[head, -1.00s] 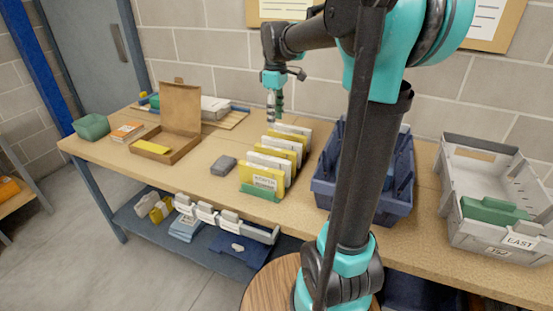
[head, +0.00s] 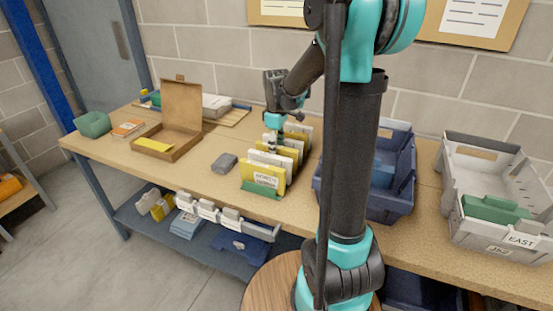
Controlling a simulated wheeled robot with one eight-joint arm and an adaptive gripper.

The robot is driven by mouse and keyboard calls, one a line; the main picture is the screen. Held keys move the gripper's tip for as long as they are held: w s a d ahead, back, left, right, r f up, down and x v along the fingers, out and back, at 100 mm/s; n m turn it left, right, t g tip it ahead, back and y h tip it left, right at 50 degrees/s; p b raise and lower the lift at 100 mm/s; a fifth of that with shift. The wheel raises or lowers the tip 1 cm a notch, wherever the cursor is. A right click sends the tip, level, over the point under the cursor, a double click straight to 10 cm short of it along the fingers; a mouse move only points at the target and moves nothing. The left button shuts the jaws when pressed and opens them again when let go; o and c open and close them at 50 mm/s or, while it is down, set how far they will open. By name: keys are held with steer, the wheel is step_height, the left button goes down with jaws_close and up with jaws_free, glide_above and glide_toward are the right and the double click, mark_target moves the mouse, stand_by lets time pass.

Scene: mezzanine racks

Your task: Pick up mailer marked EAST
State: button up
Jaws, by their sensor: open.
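A row of white and yellow mailers (head: 264,181) stands upright in a green-based holder (head: 263,190) in the middle of the table. The front mailer has a label too small to read, and I cannot tell which mailer is marked EAST. My gripper (head: 272,150) points down over the row, its open fingers at the upper edges of the mailers in the middle. It overlaps them in this view, so I cannot tell whether it touches any.
A grey crate (head: 452,203) labelled EAST stands at the right with green items inside. A blue crate (head: 402,205) stands behind my arm. A small grey object (head: 224,163) lies left of the row. An open cardboard box (head: 178,143) stands further left.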

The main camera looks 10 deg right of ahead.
steer(key=shift+f, duration=0.9)
jaws_close()
steer(key=shift+r, duration=0.1)
